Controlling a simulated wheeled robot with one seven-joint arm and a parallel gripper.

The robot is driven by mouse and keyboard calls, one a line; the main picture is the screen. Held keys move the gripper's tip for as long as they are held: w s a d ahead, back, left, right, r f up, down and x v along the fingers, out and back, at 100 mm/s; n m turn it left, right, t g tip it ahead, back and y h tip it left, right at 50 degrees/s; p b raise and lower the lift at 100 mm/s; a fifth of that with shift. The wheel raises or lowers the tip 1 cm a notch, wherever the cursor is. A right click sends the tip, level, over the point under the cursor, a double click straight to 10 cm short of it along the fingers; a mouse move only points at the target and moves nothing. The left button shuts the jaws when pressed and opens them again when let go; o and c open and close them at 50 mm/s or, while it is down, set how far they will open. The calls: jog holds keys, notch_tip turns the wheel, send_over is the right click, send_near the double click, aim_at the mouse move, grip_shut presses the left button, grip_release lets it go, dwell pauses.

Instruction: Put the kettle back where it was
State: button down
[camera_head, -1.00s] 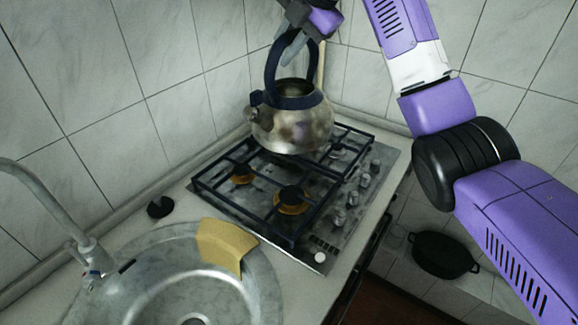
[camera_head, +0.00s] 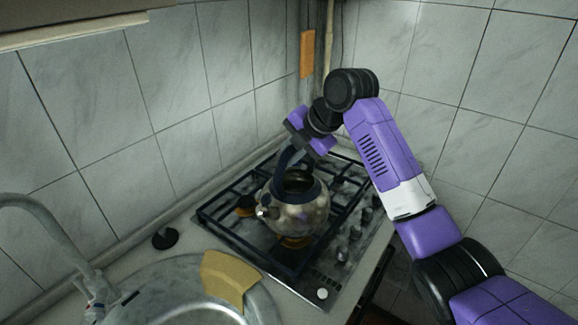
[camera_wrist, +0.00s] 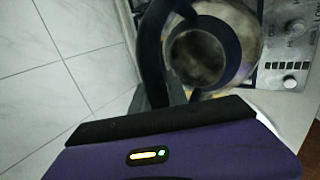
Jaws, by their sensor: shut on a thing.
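The kettle (camera_head: 299,212) is a metal pot with a dark blue handle and rim, its top open. It is at the front part of the gas stove (camera_head: 330,284), over or on the front burner grate; I cannot tell whether its base touches the grate. My gripper (camera_head: 293,150) is shut on the kettle's handle from above and behind. In the wrist view the kettle (camera_wrist: 243,28) shows from above, with the handle running to the jaws (camera_wrist: 160,92). The fingertips are partly hidden. The kettle looks roughly upright.
A round metal sink (camera_head: 150,290) with a tap (camera_head: 60,222) is at the lower left, with a yellow cloth or sponge (camera_head: 226,277) on its rim. A black stopper (camera_head: 165,238) lies on the counter. Tiled walls close in behind and left of the stove.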

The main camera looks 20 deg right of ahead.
jog(key=shift+f+p, duration=0.35)
jog(key=shift+f, duration=1.6)
jog(key=shift+f, duration=0.35)
jog(key=c, duration=1.3)
grip_release()
jog(key=shift+f, duration=0.1)
jog(key=b+v, duration=0.2)
jog(key=v, duration=1)
jog(key=shift+r, duration=0.45)
